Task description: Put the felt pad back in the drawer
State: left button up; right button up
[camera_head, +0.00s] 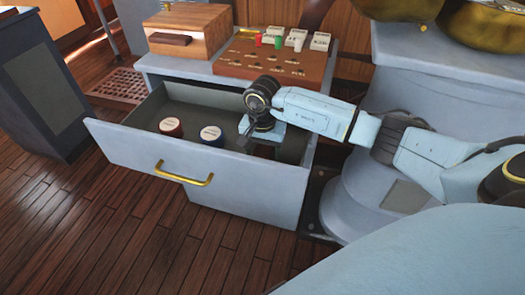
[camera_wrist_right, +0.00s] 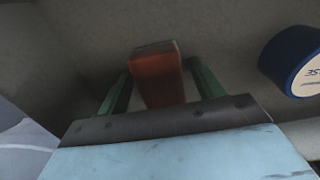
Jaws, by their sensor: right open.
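The drawer (camera_head: 150,158) is pulled open, with its brass handle on the front. My right gripper (camera_head: 264,143) is low inside its right end, pointing down. In the right wrist view, my right gripper (camera_wrist_right: 160,80) is open, with a finger on each side of a reddish-brown block (camera_wrist_right: 160,75). The block is on the drawer floor between the fingers; I cannot tell whether they touch it. I cannot tell whether this block is the felt pad, and no other felt pad is clear. My left gripper is not in view.
A dark red round tin (camera_head: 171,127) and a blue round tin (camera_head: 211,134) stand in the drawer; the blue tin (camera_wrist_right: 292,60) is right of my gripper in the wrist view. A wooden box (camera_head: 188,32) and a switch panel (camera_head: 275,65) sit on top.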

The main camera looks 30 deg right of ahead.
aim_at(262, 151)
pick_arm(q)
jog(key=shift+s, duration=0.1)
pick_arm(e)
jog(key=shift+r, duration=0.15)
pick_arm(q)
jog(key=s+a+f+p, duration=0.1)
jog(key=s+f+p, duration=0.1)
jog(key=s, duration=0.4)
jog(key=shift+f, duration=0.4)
pick_arm(e)
notch_tip(262, 151, up, 12)
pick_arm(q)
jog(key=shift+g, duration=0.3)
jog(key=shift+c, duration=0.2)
